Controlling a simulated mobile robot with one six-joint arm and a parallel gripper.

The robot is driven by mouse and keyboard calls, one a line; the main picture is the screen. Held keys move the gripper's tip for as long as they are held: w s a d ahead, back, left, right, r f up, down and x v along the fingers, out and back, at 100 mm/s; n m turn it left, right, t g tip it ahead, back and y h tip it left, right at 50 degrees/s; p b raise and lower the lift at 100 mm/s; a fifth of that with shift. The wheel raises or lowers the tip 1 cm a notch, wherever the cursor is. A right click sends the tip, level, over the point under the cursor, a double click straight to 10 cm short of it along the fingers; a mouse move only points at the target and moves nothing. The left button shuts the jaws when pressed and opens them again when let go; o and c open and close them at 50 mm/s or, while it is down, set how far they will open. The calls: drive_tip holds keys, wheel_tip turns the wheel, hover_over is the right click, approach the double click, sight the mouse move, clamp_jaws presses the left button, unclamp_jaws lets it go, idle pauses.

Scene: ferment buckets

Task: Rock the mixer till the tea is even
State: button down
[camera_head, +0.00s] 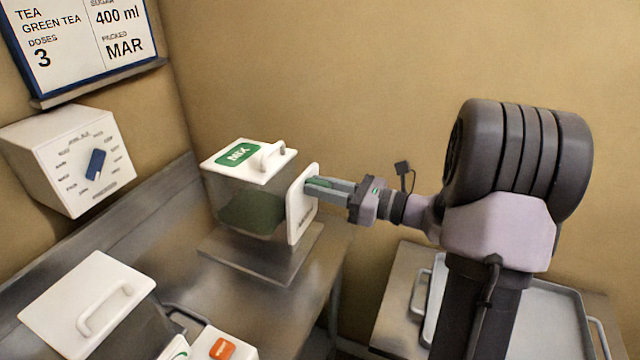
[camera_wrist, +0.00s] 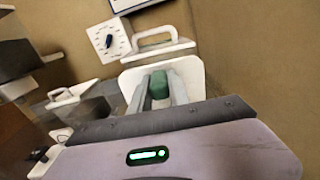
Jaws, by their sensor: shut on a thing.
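The mixer (camera_head: 232,192) is a clear box with a white lid, a green MIX label and a lid handle. It stands on a grey base plate on the metal counter, with dark green tea in its lower part. A white panel with a handle (camera_head: 302,206) is on its right side. My gripper (camera_head: 316,186) reaches in from the right and is shut on the green grip of that handle. In the wrist view, the fingers close around the green grip (camera_wrist: 158,84) in front of the white panel. Whether the tea is even cannot be told.
A wall board (camera_head: 80,45) reads green tea, 3 doses, sugar 400 ml, packed MAR. A white dial box (camera_head: 75,160) with a blue knob is at left. A white-lidded bucket (camera_head: 88,305) and an orange button (camera_head: 222,349) are in front. A tray (camera_head: 545,310) lies at right.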

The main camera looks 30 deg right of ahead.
drive_tip(key=m+p, duration=0.1)
drive_tip(key=p, duration=0.1)
drive_tip(key=m+p, duration=0.1)
drive_tip(key=p, duration=0.1)
drive_tip(key=shift+w+d+r, duration=0.2)
drive_tip(key=shift+w+d, duration=0.1)
drive_tip(key=shift+d, duration=0.05)
drive_tip(key=w+d+f+m+p, duration=0.2)
drive_tip(key=f+m+p, duration=0.5)
drive_tip(key=m+p, duration=0.6)
drive_tip(key=shift+w+d+m+p, duration=0.25)
drive_tip(key=shift+d+m, duration=0.3)
drive_tip(key=shift+m, duration=1.85)
drive_tip(key=shift+f, duration=0.1)
drive_tip(key=c, duration=1.2)
unclamp_jaws()
drive_tip(key=shift+c, duration=0.2)
